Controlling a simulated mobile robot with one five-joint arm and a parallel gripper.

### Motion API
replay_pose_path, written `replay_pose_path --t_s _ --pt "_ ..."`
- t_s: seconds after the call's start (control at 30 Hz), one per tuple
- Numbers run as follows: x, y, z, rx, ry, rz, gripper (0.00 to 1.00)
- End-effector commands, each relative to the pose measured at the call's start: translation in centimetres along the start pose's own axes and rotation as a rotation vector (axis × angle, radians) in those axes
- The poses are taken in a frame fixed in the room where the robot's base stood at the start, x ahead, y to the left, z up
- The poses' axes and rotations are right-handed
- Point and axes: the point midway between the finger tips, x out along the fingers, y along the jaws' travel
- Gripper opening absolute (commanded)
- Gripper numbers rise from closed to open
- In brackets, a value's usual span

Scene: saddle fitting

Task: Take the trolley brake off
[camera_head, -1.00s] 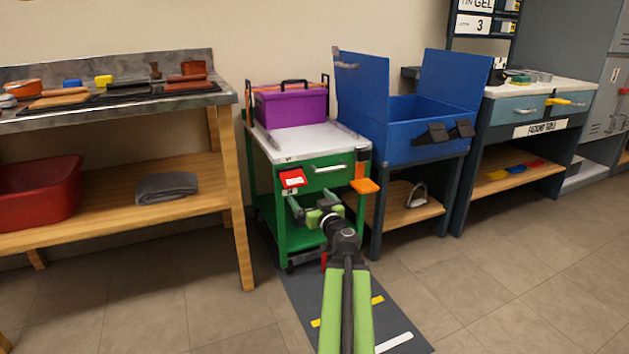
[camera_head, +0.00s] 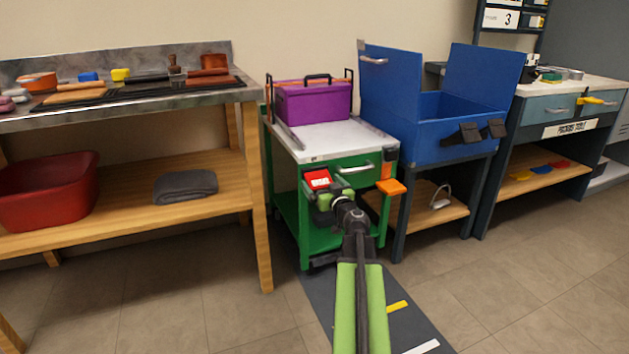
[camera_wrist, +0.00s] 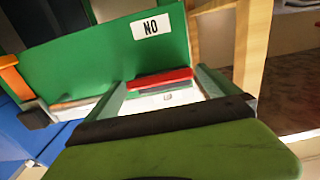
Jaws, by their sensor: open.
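The green trolley (camera_head: 312,245) has a white top and stands between the wooden bench and the blue chest. On its front left is a red part with a white face (camera_head: 318,179), perhaps the brake control. In the wrist view its red bar (camera_wrist: 160,77) lies between my finger ends, above a pale plate. Contact cannot be told.
A purple box (camera_head: 314,103) sits on the trolley top. An orange pad (camera_head: 391,187) sticks out at its right front corner. The blue chest (camera_head: 445,142) stands close right; the wooden bench leg (camera_head: 258,200) is close left. Open floor lies in front.

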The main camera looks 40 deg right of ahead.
Motion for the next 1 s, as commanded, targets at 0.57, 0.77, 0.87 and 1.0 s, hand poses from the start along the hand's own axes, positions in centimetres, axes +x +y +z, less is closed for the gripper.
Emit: replay_pose_path --t_s 0.57,0.77,0.87,1.0 --pt "0.43 0.04 0.00 0.000 0.000 -0.002 0.72" --pt "0.41 0.05 0.00 0.000 0.000 -0.002 0.46" --pt "0.39 0.06 0.01 0.000 0.000 -0.001 0.33" --pt "0.36 0.09 0.02 0.000 0.000 -0.001 0.15"
